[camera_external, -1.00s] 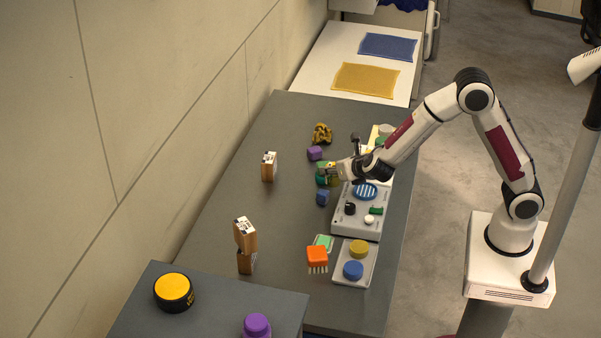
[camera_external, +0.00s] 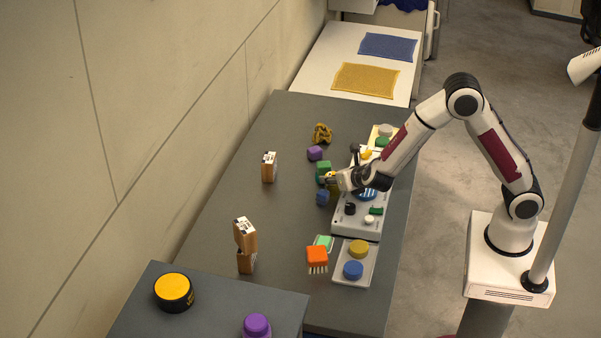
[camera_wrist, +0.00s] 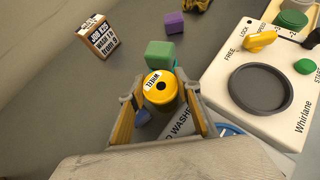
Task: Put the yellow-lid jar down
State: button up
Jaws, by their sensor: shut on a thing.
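A small jar with a yellow lid (camera_wrist: 160,86) is between the two fingers of my gripper (camera_wrist: 160,94) in the wrist view. The lid has a dark round mark and printed letters and faces the camera. In the external view my gripper (camera_external: 331,180) is shut on the jar over the grey table (camera_external: 220,210), just left of the white panel box. Only a little of the jar shows there. I cannot tell whether its base touches the table.
A green block (camera_wrist: 160,53) stands just beyond the jar; a blue block (camera_external: 322,198) is close on the near side. A purple block (camera_external: 315,153) lies farther back. The white panel box (camera_external: 360,215) is close on the right. Table to the left is clear around a small carton (camera_external: 269,167).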

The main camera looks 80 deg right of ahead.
jog(key=shift+f, duration=0.1)
jog(key=o, duration=1.1)
jog(key=shift+v, duration=6.1)
jog(key=shift+d, duration=0.15)
